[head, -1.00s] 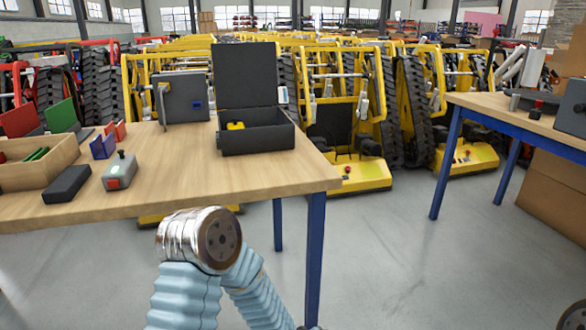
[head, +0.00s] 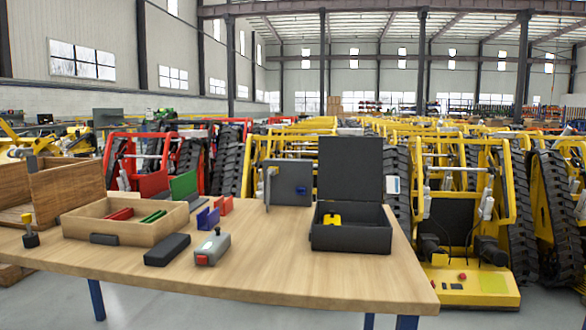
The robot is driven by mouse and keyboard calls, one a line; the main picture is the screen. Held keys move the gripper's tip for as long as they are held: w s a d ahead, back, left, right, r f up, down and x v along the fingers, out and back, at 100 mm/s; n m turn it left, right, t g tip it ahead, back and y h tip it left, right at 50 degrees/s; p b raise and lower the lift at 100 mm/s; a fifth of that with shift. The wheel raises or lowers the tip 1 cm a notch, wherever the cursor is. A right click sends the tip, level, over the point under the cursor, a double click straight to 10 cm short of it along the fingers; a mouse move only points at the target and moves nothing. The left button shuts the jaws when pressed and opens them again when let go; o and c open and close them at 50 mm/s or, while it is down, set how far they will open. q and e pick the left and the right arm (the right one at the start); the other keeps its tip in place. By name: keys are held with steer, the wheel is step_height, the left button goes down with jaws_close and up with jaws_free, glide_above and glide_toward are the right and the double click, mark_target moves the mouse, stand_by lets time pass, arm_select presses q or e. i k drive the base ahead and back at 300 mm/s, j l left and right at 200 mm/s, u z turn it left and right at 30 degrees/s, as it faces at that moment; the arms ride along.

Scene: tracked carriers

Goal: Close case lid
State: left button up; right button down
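The dark grey case (head: 350,237) stands on the wooden table towards its right end. Its lid (head: 350,169) is open and stands upright along the back edge. A yellow and black object (head: 332,220) lies inside the case at the left. Neither of my grippers shows in the head view.
On the wooden table (head: 290,275), a grey panel box (head: 288,182) stands left of the case. A grey box with a red button (head: 212,248), a black block (head: 167,250) and a wooden tray (head: 125,230) are further left. Yellow tracked carriers (head: 465,285) stand behind.

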mark_target(350, 167)
steer(key=i+l+u, duration=0.2)
steer(key=l, duration=0.35)
steer(key=l+u, duration=0.25)
steer(key=l, duration=0.3)
steer(key=k+l, duration=0.1)
steer(key=l, duration=0.35)
steer(key=l+u, duration=0.1)
steer(key=l, duration=0.3)
steer(key=k+l+u, duration=0.1)
steer(key=l, duration=0.35)
steer(key=l+u, duration=0.8)
steer(key=k+l+u, duration=0.1)
steer(key=u, duration=0.3)
steer(key=i+l+u, duration=0.15)
steer(key=l+u, duration=0.3)
steer(key=l, duration=0.55)
steer(key=l+u, duration=0.45)
steer(key=l, duration=0.5)
